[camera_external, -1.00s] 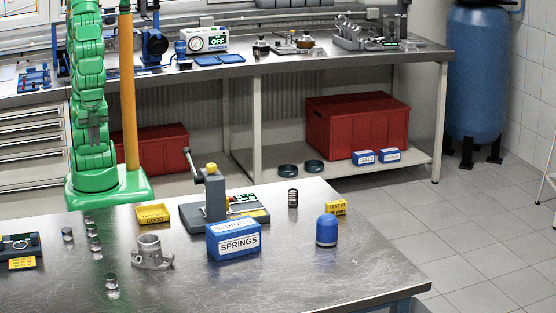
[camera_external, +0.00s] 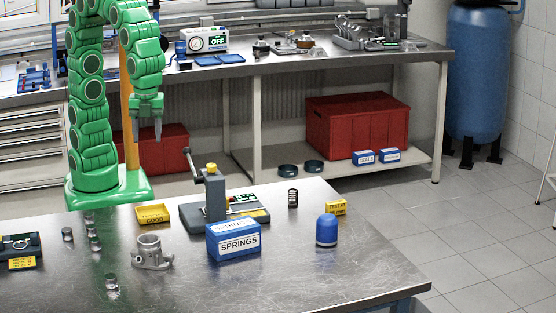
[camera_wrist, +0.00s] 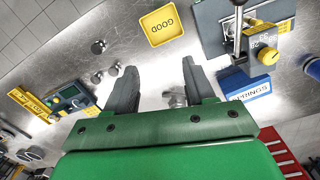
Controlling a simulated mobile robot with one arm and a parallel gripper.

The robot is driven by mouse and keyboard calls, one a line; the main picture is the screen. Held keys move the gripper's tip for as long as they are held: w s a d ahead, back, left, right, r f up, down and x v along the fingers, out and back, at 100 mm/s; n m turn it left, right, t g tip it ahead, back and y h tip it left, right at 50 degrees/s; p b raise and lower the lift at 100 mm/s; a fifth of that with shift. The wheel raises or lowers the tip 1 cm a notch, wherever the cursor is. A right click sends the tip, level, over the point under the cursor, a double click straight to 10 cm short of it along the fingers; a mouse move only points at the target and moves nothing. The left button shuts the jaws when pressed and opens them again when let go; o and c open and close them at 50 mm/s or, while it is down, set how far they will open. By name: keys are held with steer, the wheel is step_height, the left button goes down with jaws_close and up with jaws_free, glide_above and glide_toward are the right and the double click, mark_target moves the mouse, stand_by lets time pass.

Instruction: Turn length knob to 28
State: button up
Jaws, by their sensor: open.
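The grey spring tester (camera_external: 187,214) stands on the near steel table, with an upright column, a lever and a yellow knob (camera_external: 211,167) on top. In the wrist view the yellow knob (camera_wrist: 267,43) is at the upper right, with small dark numbers beside it that I cannot read surely. I cannot tell for certain that this is the length knob.
A blue SPRINGS box (camera_external: 233,241) stands in front of the tester. A yellow GOOD tray (camera_external: 153,214) lies left of it. A metal housing (camera_external: 150,252), several small metal parts, a dark spring (camera_external: 293,198) and a blue cylinder (camera_external: 327,230) stand on the table.

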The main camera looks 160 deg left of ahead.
steer(key=m, duration=0.2)
glide_above(212, 164)
steer(key=shift+w+r+t, duration=0.1)
steer(key=shift+r+t, duration=0.2)
steer(key=shift+d+f, duration=0.1)
steer(key=shift+f, duration=3.8)
jaws_close()
